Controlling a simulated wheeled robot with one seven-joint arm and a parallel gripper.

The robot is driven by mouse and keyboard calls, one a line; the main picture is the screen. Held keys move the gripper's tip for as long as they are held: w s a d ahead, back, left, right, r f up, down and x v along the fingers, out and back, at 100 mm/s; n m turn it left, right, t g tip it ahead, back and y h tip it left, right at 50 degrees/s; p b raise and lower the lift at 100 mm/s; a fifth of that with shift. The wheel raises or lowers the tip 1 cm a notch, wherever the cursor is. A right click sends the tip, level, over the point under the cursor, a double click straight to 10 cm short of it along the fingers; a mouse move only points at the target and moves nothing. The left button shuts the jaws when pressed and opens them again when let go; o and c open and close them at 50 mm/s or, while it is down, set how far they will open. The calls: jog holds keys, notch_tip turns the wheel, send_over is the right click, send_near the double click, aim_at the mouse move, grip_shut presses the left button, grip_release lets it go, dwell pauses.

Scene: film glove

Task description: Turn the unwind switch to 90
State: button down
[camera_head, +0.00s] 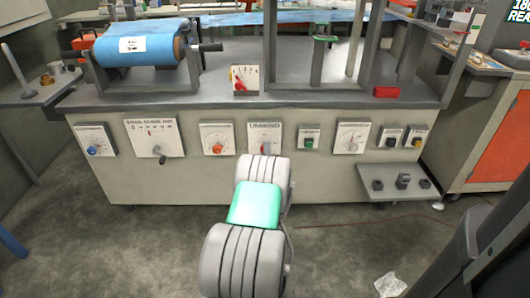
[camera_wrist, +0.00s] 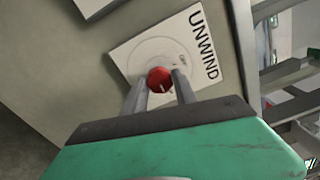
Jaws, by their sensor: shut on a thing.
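The unwind switch is a round red knob (camera_wrist: 160,80) on a white square plate (camera_wrist: 190,45) marked UNWIND, turned sideways in the wrist view. A small white mark shows on the knob's lower part there, towards the right end of the lettering. My gripper (camera_wrist: 161,82) has one finger on each side of the knob and is shut on it. In the head view the plate (camera_head: 264,134) is on the cabinet front, straight beyond my arm. My arm hides the gripper and much of the knob there.
A plate with an orange knob (camera_head: 217,138) is left of the switch, and a green switch (camera_head: 309,138) is right of it. A low shelf (camera_head: 398,188) juts out at the right. A blue film roll (camera_head: 137,48) lies on top. The floor left of my arm is clear.

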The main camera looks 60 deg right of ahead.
jog(key=shift+s, duration=0.15)
jog(key=c, duration=1.2)
grip_release()
jog(key=shift+c, duration=0.2)
jog(key=shift+o, duration=1.2)
jog(key=shift+a, duration=0.1)
jog(key=p+v, duration=0.1)
jog(key=v, duration=0.6)
jog(key=shift+a, duration=0.3)
